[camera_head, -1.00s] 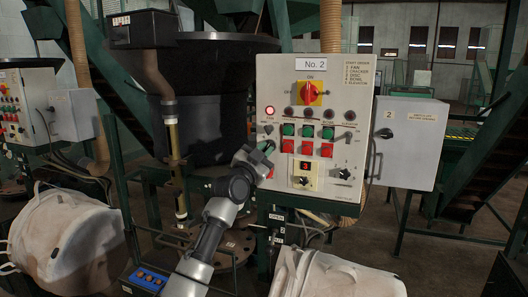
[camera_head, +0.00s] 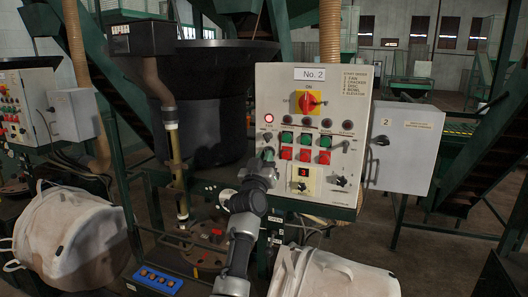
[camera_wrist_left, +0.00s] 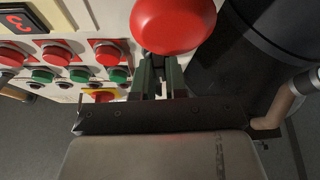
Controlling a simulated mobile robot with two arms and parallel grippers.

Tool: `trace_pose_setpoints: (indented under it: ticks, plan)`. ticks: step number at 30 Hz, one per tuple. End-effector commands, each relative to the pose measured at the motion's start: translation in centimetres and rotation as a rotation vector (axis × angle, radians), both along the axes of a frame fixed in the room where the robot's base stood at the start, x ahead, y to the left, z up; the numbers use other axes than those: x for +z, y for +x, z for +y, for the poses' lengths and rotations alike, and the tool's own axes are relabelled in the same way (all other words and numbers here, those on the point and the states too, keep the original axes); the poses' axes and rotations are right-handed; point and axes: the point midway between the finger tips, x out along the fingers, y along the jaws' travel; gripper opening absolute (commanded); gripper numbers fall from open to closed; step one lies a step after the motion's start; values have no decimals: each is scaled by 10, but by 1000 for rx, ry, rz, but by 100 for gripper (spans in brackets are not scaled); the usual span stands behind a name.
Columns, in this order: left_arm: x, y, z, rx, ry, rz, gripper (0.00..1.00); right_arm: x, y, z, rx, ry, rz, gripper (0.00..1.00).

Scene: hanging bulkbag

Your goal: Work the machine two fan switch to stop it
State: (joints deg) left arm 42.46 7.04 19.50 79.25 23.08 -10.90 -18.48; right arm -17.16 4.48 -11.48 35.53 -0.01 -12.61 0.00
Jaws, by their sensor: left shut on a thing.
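The No. 2 panel (camera_head: 313,180) stands in the middle of the head view. Its fan lamp (camera_head: 268,118) glows red at the upper left of the lower controls. The fan switch (camera_head: 268,135) is a small dark knob below that lamp, largely covered by my gripper. My left gripper (camera_head: 268,153) reaches up to it from below, with its fingers (camera_wrist_left: 160,77) shut on the switch. In the wrist view the fingers hide the knob, so its turn angle cannot be read. My right gripper is not in view.
A big red mushroom button (camera_wrist_left: 172,25) is very close to my fingers. Green and red buttons (camera_head: 305,155) sit just right of the switch. A red and yellow main switch (camera_head: 309,101) is above. A white bag (camera_head: 335,275) stands below the panel.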

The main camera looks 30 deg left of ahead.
Motion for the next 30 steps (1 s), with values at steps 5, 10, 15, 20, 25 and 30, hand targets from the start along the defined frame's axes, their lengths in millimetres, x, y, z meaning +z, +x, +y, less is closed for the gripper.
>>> trace_pose_setpoints:
  ticks: [5, 10, 15, 20, 25, 30]
  plan:
    - [13, -1, 0, 2, -138, -49, 0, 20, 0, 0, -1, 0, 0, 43]
    - [12, -1, 0, 3, -235, -74, 0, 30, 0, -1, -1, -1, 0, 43]
    - [11, -1, 0, 3, -299, -90, 0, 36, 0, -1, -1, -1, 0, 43]
    - [11, -1, 0, 3, -331, -98, 0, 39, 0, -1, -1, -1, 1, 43]
    - [10, -1, 0, 3, -342, -102, 0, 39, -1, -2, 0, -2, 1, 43]
    - [10, -1, 0, 2, -344, -103, 0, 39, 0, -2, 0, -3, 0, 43]
